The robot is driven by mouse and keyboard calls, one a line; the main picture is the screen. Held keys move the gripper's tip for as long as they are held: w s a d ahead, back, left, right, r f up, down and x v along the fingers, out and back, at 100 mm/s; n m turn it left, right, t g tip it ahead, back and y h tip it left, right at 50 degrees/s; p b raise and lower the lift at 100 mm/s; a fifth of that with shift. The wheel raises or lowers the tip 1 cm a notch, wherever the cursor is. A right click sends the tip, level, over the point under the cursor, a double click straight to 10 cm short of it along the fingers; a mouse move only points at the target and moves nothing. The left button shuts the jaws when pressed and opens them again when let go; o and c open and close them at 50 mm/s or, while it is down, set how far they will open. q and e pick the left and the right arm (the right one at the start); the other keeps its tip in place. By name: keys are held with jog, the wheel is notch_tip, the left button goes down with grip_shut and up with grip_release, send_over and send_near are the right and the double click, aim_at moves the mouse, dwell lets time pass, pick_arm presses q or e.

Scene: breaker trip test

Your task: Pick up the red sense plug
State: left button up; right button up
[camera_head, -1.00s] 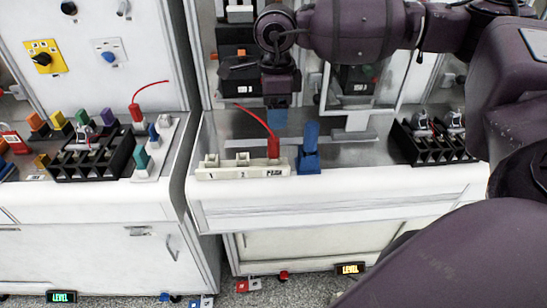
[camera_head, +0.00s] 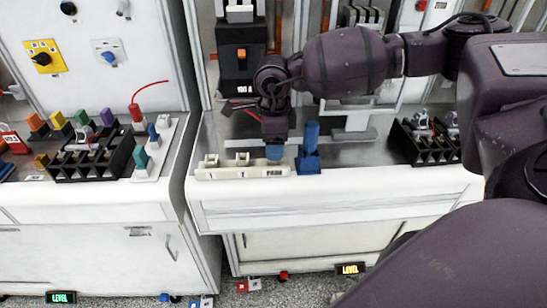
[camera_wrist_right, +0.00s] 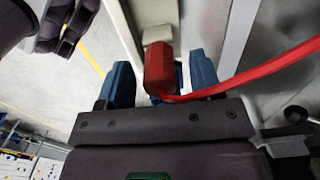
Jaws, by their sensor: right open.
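The red sense plug (camera_wrist_right: 158,68) stands between the two blue fingertips of my right gripper (camera_wrist_right: 161,80) in the right wrist view. A red cable (camera_wrist_right: 262,75) runs from the plug to the right. In the head view my right gripper (camera_head: 274,152) is low over the right end of the white parking strip (camera_head: 240,171) and hides the plug. My left gripper is not identifiable in either view.
A blue holder (camera_head: 309,155) stands just right of my right gripper. A black rack (camera_head: 428,145) is further right. Another red plug (camera_head: 135,112) with a red cord stands on the left bench. A black breaker (camera_head: 240,70) is behind my gripper.

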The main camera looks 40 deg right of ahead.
jog(key=shift+c, duration=0.2)
jog(key=shift+c, duration=1.3)
jog(key=c, duration=0.7)
jog(key=shift+r, duration=0.1)
